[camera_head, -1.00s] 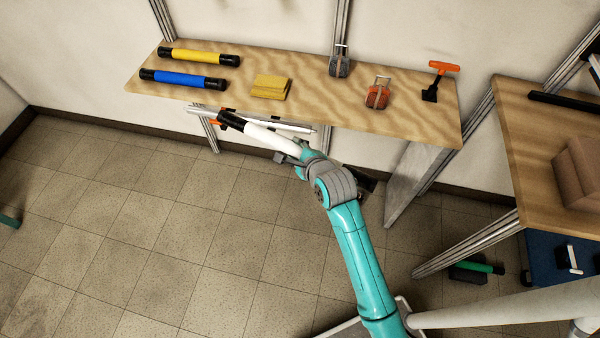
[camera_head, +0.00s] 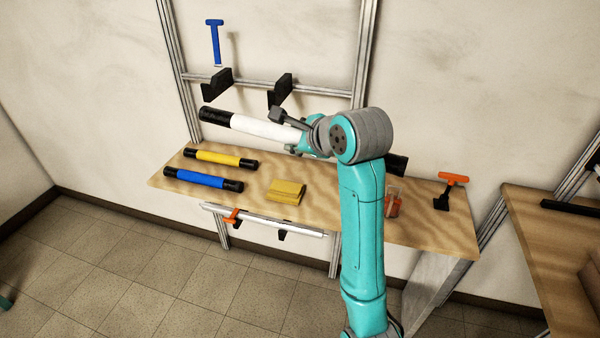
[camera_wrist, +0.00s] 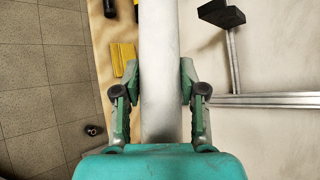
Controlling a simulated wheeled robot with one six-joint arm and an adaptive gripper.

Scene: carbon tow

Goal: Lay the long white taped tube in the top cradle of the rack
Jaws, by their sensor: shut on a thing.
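The long white tube (camera_head: 262,129) has a black end and hangs in the air above the wooden shelf, slanting down to the right in the head view. My gripper (camera_head: 300,135) is shut on it; the wrist view shows the white tube (camera_wrist: 158,70) between the two green fingers (camera_wrist: 158,90). The rack's top cradle shows as two black brackets, a left one (camera_head: 217,84) and a right one (camera_head: 280,89), on a metal crossbar behind and above the tube. The tube is apart from both.
A blue T-handle (camera_head: 214,40) stands above the left bracket. A lower rail (camera_head: 262,222) runs beneath the shelf's front.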

